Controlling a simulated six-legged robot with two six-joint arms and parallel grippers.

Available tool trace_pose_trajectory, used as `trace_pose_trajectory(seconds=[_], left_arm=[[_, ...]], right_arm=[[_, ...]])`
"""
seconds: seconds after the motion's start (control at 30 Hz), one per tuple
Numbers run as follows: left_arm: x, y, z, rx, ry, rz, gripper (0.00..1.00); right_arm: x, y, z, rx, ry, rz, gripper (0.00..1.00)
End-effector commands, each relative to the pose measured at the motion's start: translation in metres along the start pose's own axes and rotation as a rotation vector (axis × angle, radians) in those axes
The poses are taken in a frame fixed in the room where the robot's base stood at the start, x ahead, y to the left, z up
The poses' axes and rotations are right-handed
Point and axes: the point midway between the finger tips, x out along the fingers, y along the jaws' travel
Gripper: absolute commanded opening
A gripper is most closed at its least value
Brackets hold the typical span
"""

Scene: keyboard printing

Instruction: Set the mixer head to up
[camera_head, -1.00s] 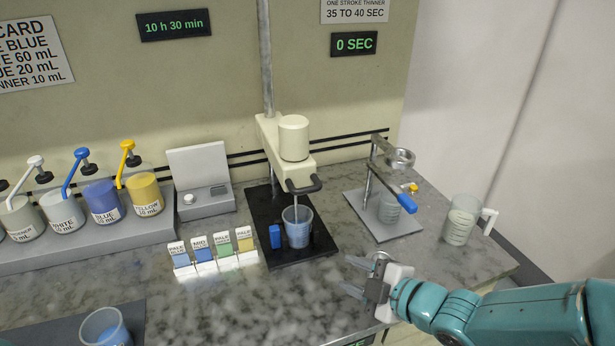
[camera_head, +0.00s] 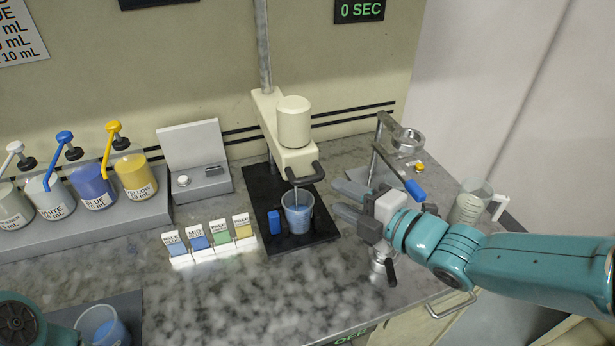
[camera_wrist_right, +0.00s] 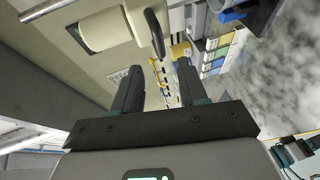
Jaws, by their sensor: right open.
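The cream mixer head (camera_head: 294,122) sits on a grey post with its stirrer shaft reaching down into a clear cup of blue paint (camera_head: 298,213). A dark handle (camera_head: 306,176) sticks out from its front. My right gripper (camera_head: 342,198) is open and empty, to the right of the cup and handle and apart from them. In the right wrist view the open fingers (camera_wrist_right: 160,70) point past the mixer head (camera_wrist_right: 100,30) and its handle (camera_wrist_right: 155,35). Part of my left arm shows at the bottom left; its gripper is out of view.
A stand with a blue-handled lever (camera_head: 413,188) and a measuring jug (camera_head: 468,204) are behind and right of my right gripper. Colour cards (camera_head: 212,242) stand left of the black mixer base (camera_head: 262,188). Another cup (camera_head: 101,327) is at the front left.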

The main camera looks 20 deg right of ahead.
Motion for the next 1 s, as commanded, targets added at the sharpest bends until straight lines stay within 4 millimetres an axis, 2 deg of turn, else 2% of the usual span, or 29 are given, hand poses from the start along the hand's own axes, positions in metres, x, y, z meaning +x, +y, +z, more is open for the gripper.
trace_pose_trajectory(seconds=[0.03, 0.2, 0.4, 0.6, 0.87, 0.9, 0.97, 1.0], left_arm=[[-0.002, 0.001, 0.000, 0.000, 0.000, 0.000, 0.64], [-0.008, 0.003, 0.000, 0.000, 0.000, 0.000, 0.64], [-0.017, 0.006, 0.000, 0.000, 0.000, 0.000, 0.64], [-0.020, 0.007, 0.000, 0.000, 0.000, 0.000, 0.64], [-0.019, 0.007, 0.001, 0.000, 0.000, 0.000, 0.64], [-0.019, 0.007, 0.001, 0.000, 0.000, 0.000, 0.64], [-0.019, 0.007, 0.001, 0.000, 0.000, 0.000, 0.64], [-0.019, 0.007, 0.001, 0.000, 0.000, 0.000, 0.64]], right_arm=[[0.013, 0.000, -0.001, 0.003, 0.006, -0.003, 0.42], [0.053, 0.001, -0.001, 0.003, 0.004, -0.004, 0.42], [0.089, 0.002, 0.002, 0.001, 0.002, -0.003, 0.42], [0.106, 0.001, 0.003, 0.001, 0.000, 0.000, 0.42], [0.107, 0.001, 0.004, 0.001, -0.001, 0.000, 0.42], [0.107, 0.001, 0.004, 0.001, -0.001, 0.000, 0.36], [0.107, 0.001, 0.004, 0.001, -0.001, 0.000, 0.16], [0.107, 0.001, 0.004, 0.001, -0.001, 0.000, 0.03]])
